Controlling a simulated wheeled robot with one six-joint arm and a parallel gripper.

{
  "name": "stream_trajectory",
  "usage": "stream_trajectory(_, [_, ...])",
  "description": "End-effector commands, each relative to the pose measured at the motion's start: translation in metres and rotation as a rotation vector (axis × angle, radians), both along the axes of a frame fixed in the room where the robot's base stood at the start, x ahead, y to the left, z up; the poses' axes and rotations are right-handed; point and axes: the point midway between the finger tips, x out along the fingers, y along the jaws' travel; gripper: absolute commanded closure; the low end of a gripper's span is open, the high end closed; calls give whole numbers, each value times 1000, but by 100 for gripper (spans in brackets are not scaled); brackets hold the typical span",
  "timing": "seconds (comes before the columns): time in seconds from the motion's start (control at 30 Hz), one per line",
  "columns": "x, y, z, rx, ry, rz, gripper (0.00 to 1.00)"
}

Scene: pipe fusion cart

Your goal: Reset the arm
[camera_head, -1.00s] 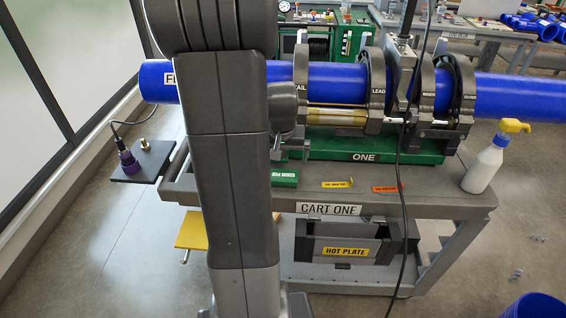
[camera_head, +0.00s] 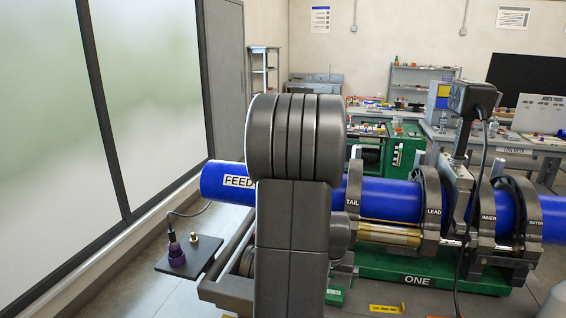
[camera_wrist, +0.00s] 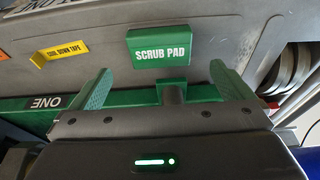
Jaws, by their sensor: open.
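My arm (camera_head: 294,150) stands upright in the middle of the head view, in front of the cart. My gripper (camera_wrist: 160,82) shows in the wrist view with its two green fingers spread apart and nothing between them. A piece of the green pad (camera_head: 335,296) also shows beside my arm in the head view.
A blue pipe marked FEED (camera_head: 225,185) runs through clamps on the green machine base marked ONE (camera_head: 418,280). A yellow tape tag (camera_head: 386,309) lies on the cart.

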Motion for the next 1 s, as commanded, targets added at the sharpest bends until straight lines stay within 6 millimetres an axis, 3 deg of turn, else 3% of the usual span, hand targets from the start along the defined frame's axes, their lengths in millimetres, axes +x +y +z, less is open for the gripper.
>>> stream_trajectory(0.3, [11,-3,-46,1,3,-1,0])
stream_trajectory(0.6, [18,-5,-74,0,0,-1,0])
stream_trajectory(1.0, [18,-5,-68,0,-1,-1,0])
